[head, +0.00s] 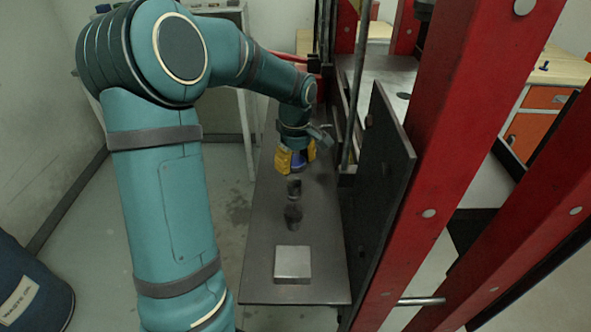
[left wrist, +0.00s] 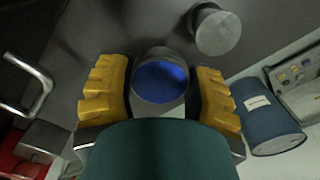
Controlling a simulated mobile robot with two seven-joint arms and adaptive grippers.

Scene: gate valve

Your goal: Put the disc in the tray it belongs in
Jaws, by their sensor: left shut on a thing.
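My left gripper (head: 297,157) reaches down over the dark bench, its yellow fingers shut on a round piece with a blue face (head: 300,160). In the left wrist view this blue-faced piece (left wrist: 161,82) has a grey rim and sits between the fingers of my left gripper (left wrist: 162,95). I take it for the disc, but its thickness is hard to tell. No tray is clearly recognisable; a square pale metal piece (head: 293,262) lies near the bench's close end, and I cannot tell whether it is hollow. My right gripper is not in view.
Dark round pieces (head: 293,188) (head: 293,216) stand or lie on the bench (head: 262,240) nearer than the gripper. A grey cylinder (left wrist: 217,31) shows in the left wrist view. A dark upright plate (head: 380,180) and red frame (head: 450,130) bound the right side. A blue barrel (head: 32,290) stands at left.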

